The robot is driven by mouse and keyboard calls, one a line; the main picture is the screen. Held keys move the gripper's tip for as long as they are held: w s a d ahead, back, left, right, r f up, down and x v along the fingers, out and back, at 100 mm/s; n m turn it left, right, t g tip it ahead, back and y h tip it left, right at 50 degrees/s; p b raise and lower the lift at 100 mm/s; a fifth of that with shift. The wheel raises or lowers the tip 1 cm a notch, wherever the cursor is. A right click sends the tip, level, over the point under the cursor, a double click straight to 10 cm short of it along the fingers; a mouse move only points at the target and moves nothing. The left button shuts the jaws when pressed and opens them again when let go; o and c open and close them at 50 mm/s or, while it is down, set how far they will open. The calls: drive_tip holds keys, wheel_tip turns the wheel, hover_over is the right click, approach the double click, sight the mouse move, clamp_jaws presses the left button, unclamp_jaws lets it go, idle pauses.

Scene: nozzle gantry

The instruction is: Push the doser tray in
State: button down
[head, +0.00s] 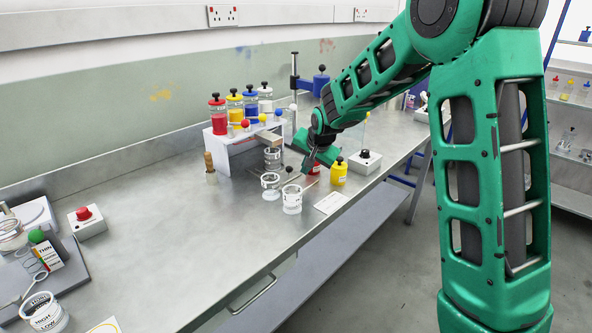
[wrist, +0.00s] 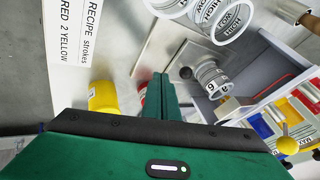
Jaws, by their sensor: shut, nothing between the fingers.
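The doser is a white stand (head: 232,150) with red, yellow, blue and clear bottles on top. In the wrist view its tray (wrist: 165,45) looks like a pale metal plate sticking out of the stand (wrist: 290,65). A black knob (wrist: 186,72) stands on the plate, and a clear marked cup (wrist: 210,78) is beside it, near the stand's opening. My gripper (wrist: 161,77) is shut and empty, its tips just left of the knob; I cannot tell whether they touch the tray. In the head view my gripper (head: 308,168) is in front of the stand, and the tray is mostly hidden.
Clear cups (head: 292,202) stand in front of the doser. A yellow bottle (head: 339,172) and a red one (head: 314,169) are close to my gripper. A recipe card (head: 331,203) lies near the bench edge. A black-button box (head: 365,162) is to the right.

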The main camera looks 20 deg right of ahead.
drive_tip(key=v, duration=1)
drive_tip(key=s+d+g+h, duration=0.1)
drive_tip(key=s+d+g, duration=0.1)
drive_tip(key=s+d, duration=0.85)
drive_tip(key=s+d+f+n+g, duration=0.1)
drive_tip(key=s+d+f+g, duration=0.1)
drive_tip(key=s, duration=1.4)
drive_tip(key=s+d+f+n+g, duration=0.1)
drive_tip(key=s+d+f+g, duration=0.1)
drive_tip(key=s, duration=1.4)
drive_tip(key=shift+s+d+g+y, duration=0.35)
drive_tip(key=shift+d+g+y, duration=0.05)
drive_tip(key=shift+d, duration=0.3)
drive_tip(key=shift+w+f, duration=0.3)
drive_tip(key=shift+w, duration=0.35)
